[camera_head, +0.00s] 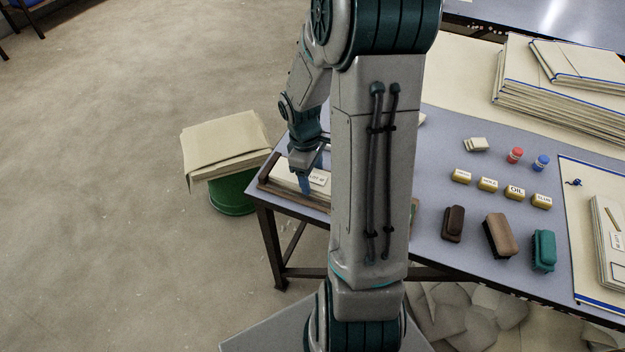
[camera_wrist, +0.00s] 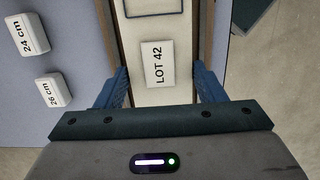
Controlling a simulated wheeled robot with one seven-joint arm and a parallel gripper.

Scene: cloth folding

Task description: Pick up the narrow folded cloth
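A narrow cream folded cloth (camera_head: 285,177) lies in a shallow wooden tray (camera_head: 266,170) at the left end of the table. In the wrist view the cloth (camera_wrist: 145,95) runs lengthwise beneath the gripper and bears a white "LOT 42" label (camera_wrist: 160,63). My gripper (camera_head: 306,183) is over the tray. In the wrist view my gripper (camera_wrist: 162,88) is open, one blue finger on each side of the cloth, near the tray's brown side walls (camera_wrist: 116,30). Nothing is held. I cannot tell how far the fingertips are above the cloth. My arm hides part of the tray in the head view.
A green bin (camera_head: 232,196) with cloth over its top stands left of the table. Brushes (camera_head: 499,235), small labelled blocks (camera_head: 488,185) and red and blue jars (camera_head: 515,155) stand right of my arm. Stacked cloths (camera_head: 560,95) lie at the back right.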

